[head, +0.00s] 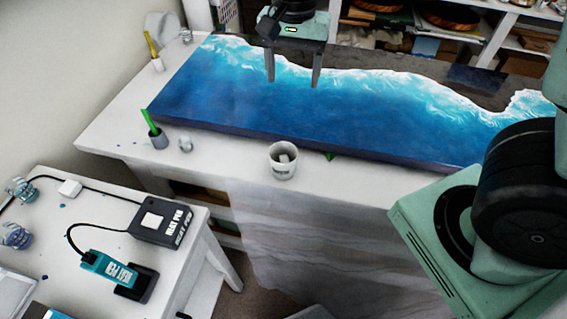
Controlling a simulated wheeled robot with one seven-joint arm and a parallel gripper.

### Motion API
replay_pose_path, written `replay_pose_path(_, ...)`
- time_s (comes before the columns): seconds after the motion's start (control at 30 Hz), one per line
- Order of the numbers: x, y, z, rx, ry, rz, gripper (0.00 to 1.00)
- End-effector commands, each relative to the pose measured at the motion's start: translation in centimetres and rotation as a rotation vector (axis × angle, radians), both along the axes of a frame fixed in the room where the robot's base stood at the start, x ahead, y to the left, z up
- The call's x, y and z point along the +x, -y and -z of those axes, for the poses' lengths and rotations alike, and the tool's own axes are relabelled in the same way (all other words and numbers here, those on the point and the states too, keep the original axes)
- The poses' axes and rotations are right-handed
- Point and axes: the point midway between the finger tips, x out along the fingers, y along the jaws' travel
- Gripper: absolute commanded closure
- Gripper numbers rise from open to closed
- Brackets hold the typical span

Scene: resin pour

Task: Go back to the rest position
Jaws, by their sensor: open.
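My gripper (293,80) is in the head view at the top, left of the middle. Its two grey fingers point down, apart, with nothing between them. It hangs over the far part of a blue and white ocean-patterned resin slab (270,115). I cannot tell how high above the slab the fingertips are. The slab lies on a white table (225,163).
A white cup (283,168) stands at the table's front edge. A small pot (157,140) with a green stick stands left of the slab. A lower side table (75,220) holds a teal heat pen (105,268) and its black box (160,222). Shelves stand behind.

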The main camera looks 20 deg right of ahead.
Motion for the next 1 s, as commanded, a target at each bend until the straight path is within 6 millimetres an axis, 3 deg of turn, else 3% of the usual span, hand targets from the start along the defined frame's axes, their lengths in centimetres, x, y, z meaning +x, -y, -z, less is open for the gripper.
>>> replay_pose_path(0.23,0.0,0.0,-1.8,0.000,0.000,0.000,0.34)
replay_pose_path(0.73,-0.3,-0.2,-1.6,0.003,-0.002,-0.013,0.34)
replay_pose_path(0.87,-3.6,-2.3,0.5,0.038,-0.007,-0.223,0.34)
replay_pose_path(1.0,-9.9,-5.2,3.6,0.074,0.002,-0.621,0.34)
